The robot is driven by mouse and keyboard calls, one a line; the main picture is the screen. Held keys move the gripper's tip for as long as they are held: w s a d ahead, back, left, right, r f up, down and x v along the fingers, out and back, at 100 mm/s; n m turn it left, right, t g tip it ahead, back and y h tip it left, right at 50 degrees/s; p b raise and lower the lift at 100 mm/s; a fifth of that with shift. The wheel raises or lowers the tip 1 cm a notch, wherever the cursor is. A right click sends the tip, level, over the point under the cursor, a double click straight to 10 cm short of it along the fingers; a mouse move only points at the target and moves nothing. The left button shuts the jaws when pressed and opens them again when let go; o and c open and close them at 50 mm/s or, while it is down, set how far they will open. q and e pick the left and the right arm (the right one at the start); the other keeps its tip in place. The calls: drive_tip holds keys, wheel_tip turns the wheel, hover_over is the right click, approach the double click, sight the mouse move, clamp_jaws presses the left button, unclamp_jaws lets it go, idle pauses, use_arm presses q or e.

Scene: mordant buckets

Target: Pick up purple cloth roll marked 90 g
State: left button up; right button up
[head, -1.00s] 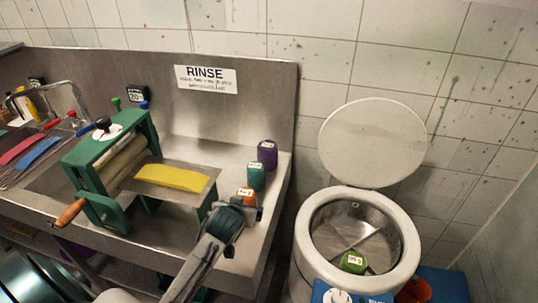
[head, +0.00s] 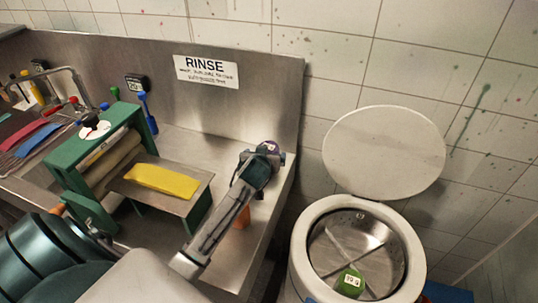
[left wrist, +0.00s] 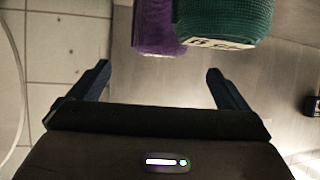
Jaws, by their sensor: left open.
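The purple cloth roll (head: 270,147) stands at the right end of the steel counter in the head view, mostly hidden behind my left gripper (head: 264,160). Its mark cannot be read. In the left wrist view the purple roll (left wrist: 157,32) is at the top, beyond the fingertips and between their lines. My left gripper (left wrist: 158,78) is open, with nothing between its fingers. A teal roll (left wrist: 226,22) with a pale label is close beside the purple one, ahead of the right finger. My right gripper is not in view.
An orange roll (head: 243,217) stands nearer on the counter, partly behind my arm. A green roller press (head: 94,150) with a yellow cloth (head: 162,181) on its plate is left. A round drum (head: 305,240) with raised lid (head: 385,152) holds a green roll (head: 351,282).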

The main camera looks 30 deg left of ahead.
sight(273, 148)
use_arm(q)
drive_tip(key=p+x, duration=0.3)
drive_tip(key=x, duration=0.2)
drive_tip(key=shift+w+f, duration=0.2)
drive_tip(key=shift+w, duration=0.05)
drive_tip(key=shift+w+a+f, duration=0.2)
drive_tip(key=shift+w, duration=0.1)
drive_tip(key=shift+w+a+f, duration=0.1)
drive_tip(key=shift+w+f, duration=0.1)
drive_tip(key=shift+f, duration=0.05)
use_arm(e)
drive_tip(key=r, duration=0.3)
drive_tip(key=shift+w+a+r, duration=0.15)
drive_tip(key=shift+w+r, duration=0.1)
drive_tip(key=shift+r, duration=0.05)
use_arm(q)
drive_tip(key=shift+r, duration=0.1)
drive_tip(key=c, duration=1.6)
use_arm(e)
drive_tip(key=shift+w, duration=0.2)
